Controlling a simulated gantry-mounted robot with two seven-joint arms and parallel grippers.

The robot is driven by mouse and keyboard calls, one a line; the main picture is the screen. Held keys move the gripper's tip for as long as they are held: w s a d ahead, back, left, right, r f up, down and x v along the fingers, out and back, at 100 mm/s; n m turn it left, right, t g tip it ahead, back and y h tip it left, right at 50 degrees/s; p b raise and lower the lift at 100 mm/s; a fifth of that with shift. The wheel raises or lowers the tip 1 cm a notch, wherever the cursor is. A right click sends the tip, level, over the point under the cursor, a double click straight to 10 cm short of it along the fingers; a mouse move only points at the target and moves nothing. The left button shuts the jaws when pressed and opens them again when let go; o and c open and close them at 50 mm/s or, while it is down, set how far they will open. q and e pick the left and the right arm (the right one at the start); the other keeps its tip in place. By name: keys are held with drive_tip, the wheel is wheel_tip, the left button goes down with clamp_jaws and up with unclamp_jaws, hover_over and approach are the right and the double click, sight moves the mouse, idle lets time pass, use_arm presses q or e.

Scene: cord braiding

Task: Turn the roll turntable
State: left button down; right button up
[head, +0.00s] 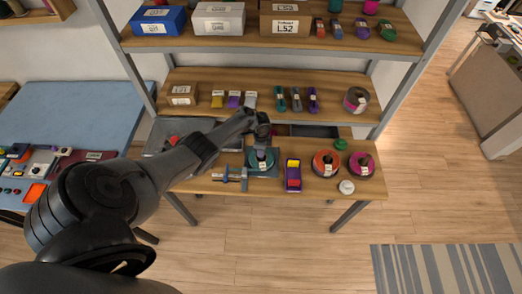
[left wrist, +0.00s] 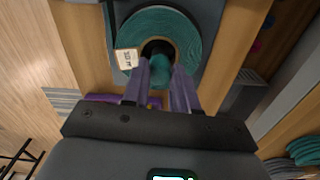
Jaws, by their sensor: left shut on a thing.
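The teal roll (head: 261,158) lies flat on a dark grey square base, the turntable (head: 264,174), on the table-height shelf. In the left wrist view the teal roll (left wrist: 188,30) carries a white label, and part of the grey base (left wrist: 208,12) shows beside it. My left gripper (head: 262,146) reaches down onto the roll. In the left wrist view its purple-grey fingers (left wrist: 162,72) are shut on a teal part beside the dark central hole. The fingers partly hide that part. My right gripper is not in view.
A purple and yellow device (head: 293,174) stands right of the turntable, with an orange roll (head: 326,163) and a magenta roll (head: 361,165) beyond. A blue-handled tool (head: 230,178) lies to the left. A grey tray (head: 168,128) is behind my arm. Stocked shelves rise behind.

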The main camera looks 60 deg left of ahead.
use_arm(q)
drive_tip(key=shift+m, duration=0.3)
idle(0.4)
drive_tip(key=c, duration=0.9)
unclamp_jaws()
drive_tip(key=shift+r, duration=0.45)
wheel_tip(320, 180, up, 10)
drive_tip(key=p, duration=0.4)
drive_tip(key=shift+f, duration=0.1)
